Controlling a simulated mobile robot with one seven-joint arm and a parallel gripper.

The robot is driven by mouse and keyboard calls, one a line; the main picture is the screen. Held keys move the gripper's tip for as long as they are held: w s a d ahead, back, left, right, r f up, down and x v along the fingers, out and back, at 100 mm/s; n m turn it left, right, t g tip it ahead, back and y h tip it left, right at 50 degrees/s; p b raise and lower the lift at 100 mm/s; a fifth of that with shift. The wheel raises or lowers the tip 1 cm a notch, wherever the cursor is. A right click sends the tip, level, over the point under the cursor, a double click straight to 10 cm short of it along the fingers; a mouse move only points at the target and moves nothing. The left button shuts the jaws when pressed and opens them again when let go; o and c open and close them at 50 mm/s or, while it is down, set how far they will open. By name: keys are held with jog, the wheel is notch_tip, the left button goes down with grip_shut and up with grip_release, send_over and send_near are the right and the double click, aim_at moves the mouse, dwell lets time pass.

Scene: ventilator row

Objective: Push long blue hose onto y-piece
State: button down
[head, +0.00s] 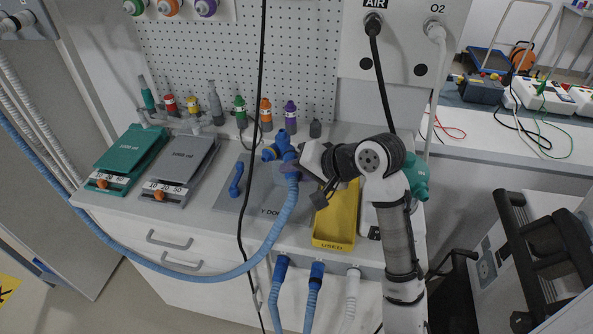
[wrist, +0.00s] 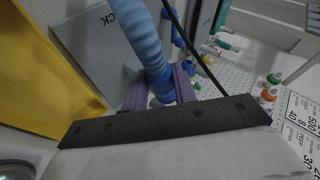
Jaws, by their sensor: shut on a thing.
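The long blue hose (head: 262,255) sweeps from the left wall, past the counter's front, and up to my gripper (head: 291,168). My gripper's purple fingers are shut around the hose near its end. In the wrist view, the ribbed hose (wrist: 147,45) runs down between the fingers of my gripper (wrist: 160,90). The blue y-piece (head: 282,144) stands just above and behind the fingers, with a darker blue port to its left. The hose end is close to the y-piece, but the fingers hide the joint, so I cannot tell whether they are connected.
A blue elbow (head: 236,180) lies on the grey mat (head: 226,201). A yellow tray marked USED (head: 345,243) is right of the gripper. A black cable (head: 259,100) hangs in front of the counter. Two test lungs, green (head: 132,150) and grey (head: 184,165), lie at left.

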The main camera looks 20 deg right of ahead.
jog(key=c, duration=1)
grip_release()
jog(key=shift+w, duration=0.1)
jog(key=shift+c, duration=0.2)
jog(key=b+v, duration=0.2)
jog(key=v, duration=1.2)
